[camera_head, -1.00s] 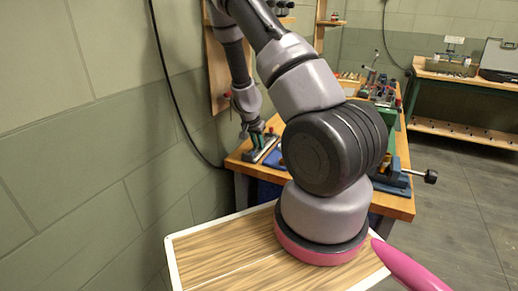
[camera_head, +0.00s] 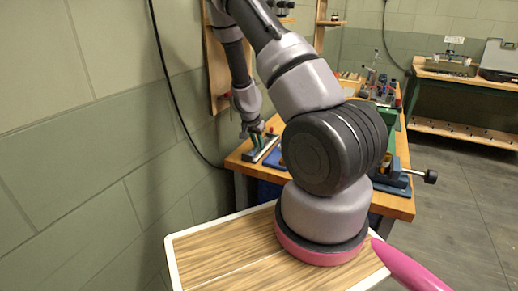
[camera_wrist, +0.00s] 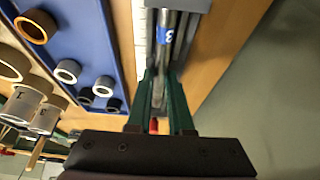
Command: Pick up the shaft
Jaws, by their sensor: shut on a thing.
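The shaft (camera_wrist: 168,52) is a dark metal rod with a blue band marked with a white figure, seen in the wrist view. My gripper (camera_wrist: 161,80) has green fingers closed on the shaft's near part. The shaft runs away from the fingers along a grey holder (camera_wrist: 190,5); I cannot tell whether it still touches the holder. In the head view my gripper (camera_head: 256,140) is low over the grey holder (camera_head: 266,151) at the workbench's left end. The shaft cannot be made out there.
A blue tray (camera_wrist: 70,28) with several rings and bushings lies left of the shaft in the wrist view. The wooden workbench (camera_head: 400,207) carries a blue vise (camera_head: 391,180) at the right. A wall stands close on the left. Floor is open to the right.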

